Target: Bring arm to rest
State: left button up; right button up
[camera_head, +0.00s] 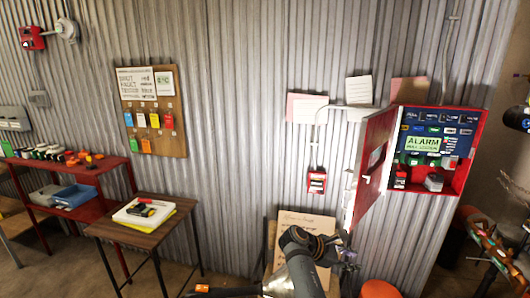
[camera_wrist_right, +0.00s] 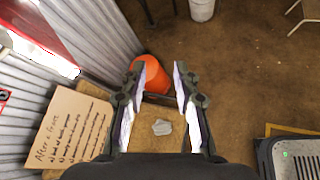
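My right arm comes up from the bottom of the head view, with its dark right gripper (camera_head: 346,252) low in front of the wall, below the open red cabinet (camera_head: 468,172). In the right wrist view the two fingers of this gripper (camera_wrist_right: 157,82) stand apart with nothing held between them. Beyond and below them are an orange round object (camera_wrist_right: 152,74) and a small grey piece (camera_wrist_right: 162,127) on a brown board. My left gripper is not seen.
The cabinet's red door (camera_head: 372,168) swings out toward me above the gripper. A lettered board (camera_wrist_right: 72,125) leans at the wall. A small wooden table (camera_head: 145,228) and a red shelf (camera_head: 90,172) stand at left. A grey box (camera_wrist_right: 290,155) is at lower right.

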jog(key=s+d+f+m+y, duration=0.2)
jog(key=s+d+f+m, duration=0.15)
jog(key=s+f, duration=0.35)
jog(key=s+d+f+m+y, duration=0.2)
jog(key=s+f+m+y, duration=0.1)
jog(key=s+f+m, duration=0.3)
jog(key=s+a+m+t+y, duration=0.1)
jog(key=s+a+m+y, duration=0.25)
jog(key=s, duration=0.55)
jog(key=s+a+m+t+y, duration=0.1)
jog(key=s+a+m+y, duration=0.2)
jog(key=s, duration=0.7)
notch_tip(320, 180, down, 24)
jog(key=s+d+g, duration=0.2)
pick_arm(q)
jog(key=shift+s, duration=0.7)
pick_arm(e)
jog(key=s+d+f+g, duration=0.1)
jog(key=s+f, duration=1.6)
jog(key=s, duration=0.1)
jog(key=shift+s, duration=0.2)
jog(key=shift+h, duration=0.25)
